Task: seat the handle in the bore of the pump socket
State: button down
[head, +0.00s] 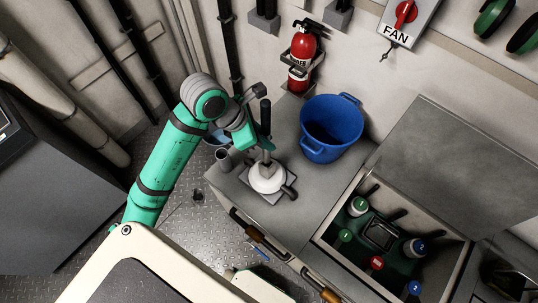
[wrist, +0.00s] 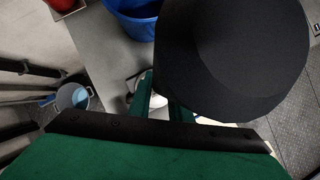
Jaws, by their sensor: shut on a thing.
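The handle (head: 265,117) is a dark, thick-gripped rod standing roughly upright above the pump in the head view. My gripper (head: 262,143) is shut on it. In the wrist view the handle's black grip (wrist: 235,60) fills the upper right, close to the camera, and my green gripper fingers (wrist: 160,105) reach forward beneath it. The pump (head: 267,180) is a white round body on a square grey plate on the counter, with a dark stub at its lower right. Its socket is directly below my gripper. The bore and the handle's lower end are hidden, so I cannot tell whether they meet.
A blue tub (head: 331,130) stands on the counter right of the pump. An open chest (head: 335,228) with several bottles lies at the right. A fire extinguisher (head: 301,55) hangs behind. A small bucket (wrist: 72,97) stands on the floor.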

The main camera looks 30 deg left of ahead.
aim_at(267, 152)
jog(key=shift+f, duration=3.85)
jog(key=c, duration=1.6)
grip_release()
jog(key=shift+c, duration=0.2)
jog(key=shift+w, duration=0.1)
jog(key=v, duration=1.2)
